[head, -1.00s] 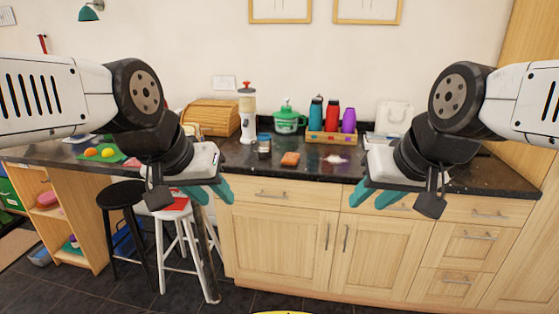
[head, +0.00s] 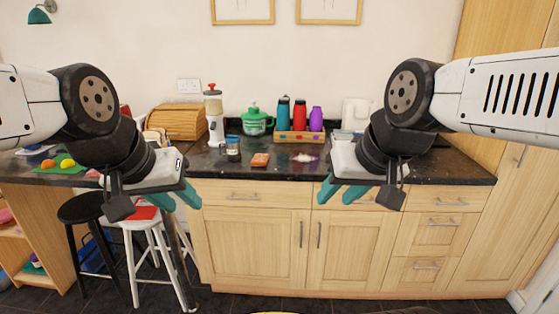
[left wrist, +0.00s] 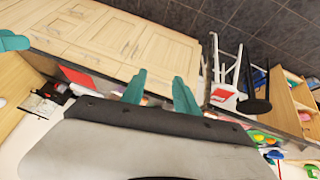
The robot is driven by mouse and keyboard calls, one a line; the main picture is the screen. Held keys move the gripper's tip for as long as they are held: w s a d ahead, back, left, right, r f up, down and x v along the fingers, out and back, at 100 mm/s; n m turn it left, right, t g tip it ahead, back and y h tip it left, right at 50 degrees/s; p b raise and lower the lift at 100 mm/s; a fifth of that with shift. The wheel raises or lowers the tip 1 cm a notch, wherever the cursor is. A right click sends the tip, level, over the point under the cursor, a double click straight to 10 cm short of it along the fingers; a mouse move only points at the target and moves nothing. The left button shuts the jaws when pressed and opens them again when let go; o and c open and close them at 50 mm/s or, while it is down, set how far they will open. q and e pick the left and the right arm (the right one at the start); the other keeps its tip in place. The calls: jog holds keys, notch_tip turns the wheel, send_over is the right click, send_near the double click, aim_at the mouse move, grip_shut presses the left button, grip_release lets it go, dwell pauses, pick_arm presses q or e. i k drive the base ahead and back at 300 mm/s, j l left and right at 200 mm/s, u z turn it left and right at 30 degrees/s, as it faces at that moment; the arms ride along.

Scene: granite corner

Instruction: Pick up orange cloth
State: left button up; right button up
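The orange cloth (head: 260,159) is a small folded piece lying flat on the dark granite counter (head: 340,172), near its front edge. In the head view it lies between my two grippers and beyond them. My left gripper (head: 178,201) is in front of the counter, left of the cloth, with its teal fingers apart and nothing between them. It also shows in the left wrist view (left wrist: 158,92), open and empty. My right gripper (head: 341,192) is in front of the counter, right of the cloth, with its teal fingers apart and empty.
A glass jar (head: 233,147) stands left of the cloth, and a whitish heap (head: 303,158) lies to its right. Behind are a blender (head: 214,118), a green pot (head: 256,121) and a wooden box with bottles (head: 299,135). A white stool (head: 152,245) and black stool (head: 85,210) stand left.

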aim_at(260, 160)
jog(key=i+j+z, duration=0.4)
jog(key=i, duration=0.25)
jog(key=i+j+z, duration=0.4)
jog(key=i+j, duration=0.1)
jog(key=i, duration=0.1)
